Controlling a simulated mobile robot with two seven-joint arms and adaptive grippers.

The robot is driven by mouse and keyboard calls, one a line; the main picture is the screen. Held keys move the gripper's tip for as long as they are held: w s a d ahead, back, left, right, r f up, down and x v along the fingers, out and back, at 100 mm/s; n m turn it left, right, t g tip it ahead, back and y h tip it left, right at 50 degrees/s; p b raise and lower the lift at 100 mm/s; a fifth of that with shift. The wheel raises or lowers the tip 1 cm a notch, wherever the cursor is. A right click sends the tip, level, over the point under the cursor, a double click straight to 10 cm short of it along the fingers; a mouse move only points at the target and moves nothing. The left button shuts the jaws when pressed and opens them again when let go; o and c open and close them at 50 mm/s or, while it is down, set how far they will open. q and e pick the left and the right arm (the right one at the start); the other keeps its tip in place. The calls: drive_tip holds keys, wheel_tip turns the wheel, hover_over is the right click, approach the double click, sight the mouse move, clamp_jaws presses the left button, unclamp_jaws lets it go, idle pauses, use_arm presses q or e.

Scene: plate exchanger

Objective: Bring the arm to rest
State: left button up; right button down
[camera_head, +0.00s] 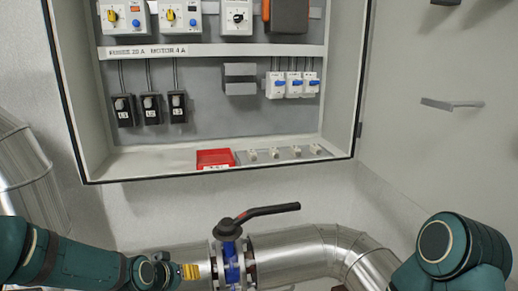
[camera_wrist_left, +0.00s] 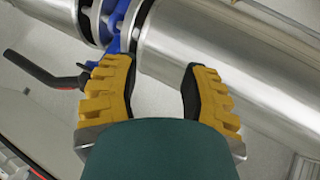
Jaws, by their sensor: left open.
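My left gripper (camera_head: 190,271) comes in low from the left in the head view, just left of the blue valve (camera_head: 231,264) on the pipe. In the left wrist view the yellow fingers of my left gripper (camera_wrist_left: 158,72) are spread, with nothing held between them. The left finger overlaps the blue valve body (camera_wrist_left: 114,28) in the picture; I cannot tell whether they touch. The valve's black lever (camera_head: 268,212) points right, and it also shows in the left wrist view (camera_wrist_left: 42,74). My right arm shows at the lower right; its gripper is out of view.
An open electrical cabinet (camera_head: 90,120) hangs above the valve, its door (camera_head: 440,150) swung right. A red tray (camera_head: 214,158) sits on its lower edge.

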use_arm(q)
drive_tip(key=s+d+f+g+b, duration=0.1)
drive_tip(key=s+d+f+g, duration=0.2)
drive_tip(key=s+f, duration=0.7)
drive_tip(key=s+d+f+g+b, duration=0.2)
drive_tip(key=s+d+f, duration=0.4)
drive_tip(key=s+f, duration=0.4)
wheel_tip(320, 180, down, 6)
drive_tip(key=shift+d+r+m+g+h, duration=0.3)
drive_tip(key=shift+m+g+h, duration=0.1)
drive_tip(key=shift+g, duration=0.2)
